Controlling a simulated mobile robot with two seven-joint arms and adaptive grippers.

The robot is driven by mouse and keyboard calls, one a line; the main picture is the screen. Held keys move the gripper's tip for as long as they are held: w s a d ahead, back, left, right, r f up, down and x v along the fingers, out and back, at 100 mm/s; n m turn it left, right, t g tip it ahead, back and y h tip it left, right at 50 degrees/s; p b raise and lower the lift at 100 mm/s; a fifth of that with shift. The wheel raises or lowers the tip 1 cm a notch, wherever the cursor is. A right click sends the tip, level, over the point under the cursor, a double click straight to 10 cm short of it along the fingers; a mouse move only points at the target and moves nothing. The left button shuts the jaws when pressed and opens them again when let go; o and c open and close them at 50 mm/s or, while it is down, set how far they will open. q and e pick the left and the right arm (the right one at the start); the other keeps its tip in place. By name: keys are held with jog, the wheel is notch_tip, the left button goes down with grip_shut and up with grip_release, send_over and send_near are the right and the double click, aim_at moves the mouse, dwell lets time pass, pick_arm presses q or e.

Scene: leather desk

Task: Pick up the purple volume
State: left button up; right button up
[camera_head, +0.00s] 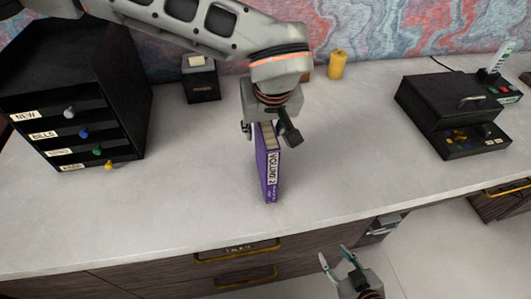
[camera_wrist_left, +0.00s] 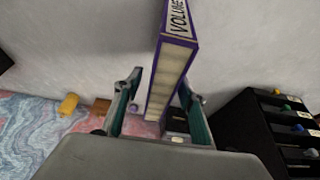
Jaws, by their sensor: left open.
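The purple volume (camera_head: 268,178) stands upright on the pale desk, its spine reading VOLUME 2 toward the front edge. My left gripper (camera_head: 268,132) is above it, pointing down, open, with fingers on either side of the book's upper rear part. In the left wrist view the volume (camera_wrist_left: 172,65) runs between the two spread fingers (camera_wrist_left: 160,85); I cannot tell whether either touches it. My right gripper (camera_head: 335,256) is open and empty, low in front of the desk edge.
A black drawer unit (camera_head: 125,80) stands at the left. A small dark box (camera_head: 201,83) and a yellow candle-like cylinder (camera_head: 337,65) stand at the back. A black box (camera_head: 440,105) sits at the right. The desk around the volume is clear.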

pick_arm(q)
jog(key=shift+x, duration=1.2)
jog(key=shift+f, duration=0.25)
grip_shut()
